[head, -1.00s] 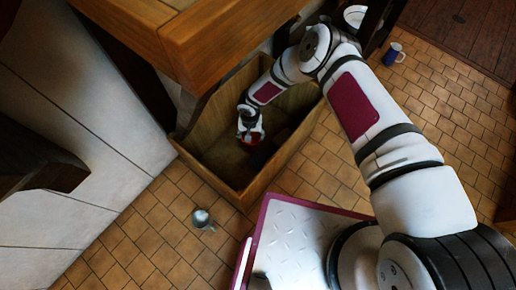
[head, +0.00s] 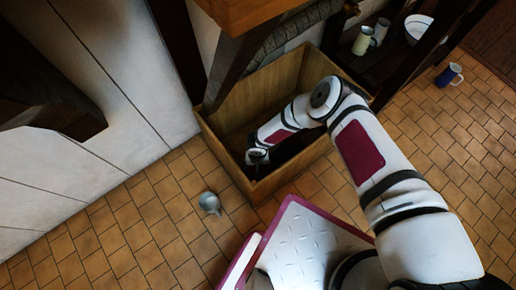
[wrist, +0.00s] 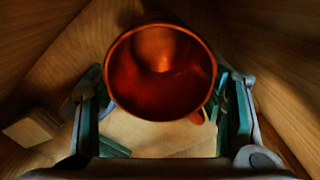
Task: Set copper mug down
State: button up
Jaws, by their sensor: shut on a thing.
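The copper mug (wrist: 160,75) is in the wrist view, its open mouth and shiny red-orange inside facing the camera. My gripper (wrist: 160,105) is shut on it, with a finger at each side. In the head view my gripper (head: 257,158) is inside the wooden bin (head: 226,150), near its front left corner. The mug cannot be made out in the head view. Pale wooden surfaces surround it in the wrist view. Whether the mug's base touches the bin floor cannot be told.
A small wooden block (wrist: 32,127) lies left of the mug. A grey mug (head: 210,203) stands on the tiled floor in front of the bin. A blue mug (head: 449,75) is on the floor at right. A cream jug (head: 363,40) and a white bowl (head: 417,27) are at the back.

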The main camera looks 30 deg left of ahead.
jog(key=shift+f+b, duration=0.7)
jog(key=shift+f, duration=0.9)
jog(key=shift+f, duration=0.15)
jog(key=o, duration=1.3)
jog(key=shift+c, duration=0.2)
notch_tip(320, 180, up, 12)
jog(key=p, duration=0.5)
